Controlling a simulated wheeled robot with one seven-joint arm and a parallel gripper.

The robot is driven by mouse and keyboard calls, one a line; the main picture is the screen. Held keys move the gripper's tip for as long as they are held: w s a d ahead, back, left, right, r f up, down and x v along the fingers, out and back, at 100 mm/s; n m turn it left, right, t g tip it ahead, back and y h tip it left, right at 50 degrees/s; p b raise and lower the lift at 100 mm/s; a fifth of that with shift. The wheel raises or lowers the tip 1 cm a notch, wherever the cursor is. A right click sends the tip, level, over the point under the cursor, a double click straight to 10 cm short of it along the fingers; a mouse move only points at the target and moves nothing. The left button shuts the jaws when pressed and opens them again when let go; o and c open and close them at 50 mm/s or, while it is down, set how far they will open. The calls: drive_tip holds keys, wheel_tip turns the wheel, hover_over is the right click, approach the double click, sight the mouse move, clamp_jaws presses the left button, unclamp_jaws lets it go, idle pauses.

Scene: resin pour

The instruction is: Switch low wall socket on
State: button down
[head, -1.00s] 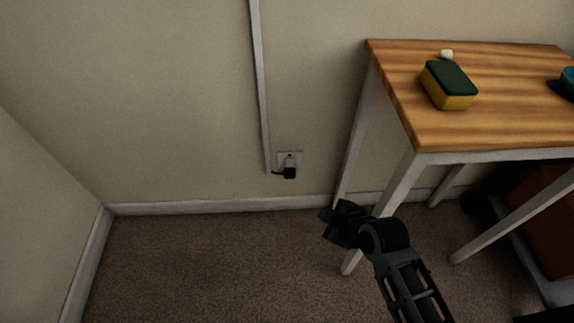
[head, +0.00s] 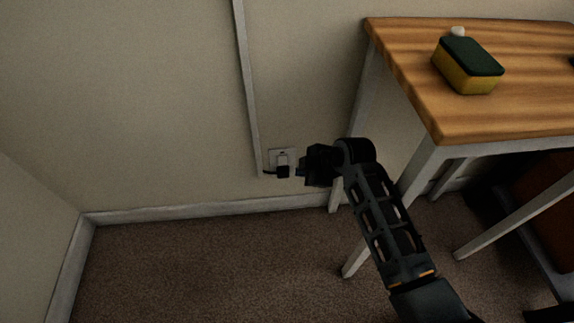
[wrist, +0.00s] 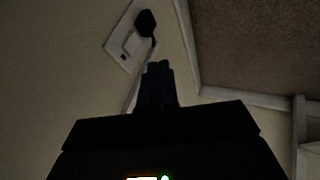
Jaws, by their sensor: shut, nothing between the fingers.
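The low wall socket (head: 290,155) is a pale plate on the wall just above the skirting board. A black plug (head: 283,172) with a cable sits at its lower part. My gripper (head: 299,173) is shut and empty, just right of the plug in the head view; I cannot tell whether it touches. In the wrist view the socket plate (wrist: 122,45) is at upper left with the black plug (wrist: 146,22) in it. The shut fingers (wrist: 158,68) are below and right of the plate there. The switch's position is too small and dark to tell.
A white cable conduit (head: 246,90) runs down the wall to the socket. A wooden table (head: 412,75) with pale legs stands on the right, with a green and yellow sponge (head: 467,66) on it. Carpet (head: 190,265) on the left is clear.

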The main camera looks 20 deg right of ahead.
sight(283, 160)
drive_tip(key=shift+f, duration=0.1)
drive_tip(key=b+x, duration=0.2)
drive_tip(key=x, duration=0.1)
drive_tip(key=w+b+x, duration=0.1)
drive_tip(key=b+x, duration=0.1)
drive_tip(key=x, duration=0.2)
drive_tip(key=d+b+x, duration=0.1)
drive_tip(key=b+x, duration=0.1)
drive_tip(key=x, duration=0.2)
drive_tip(key=shift+w+r, duration=0.25)
drive_tip(key=shift+w, duration=0.05)
drive_tip(key=shift+w+d, duration=0.25)
drive_tip(key=shift+w, duration=0.55)
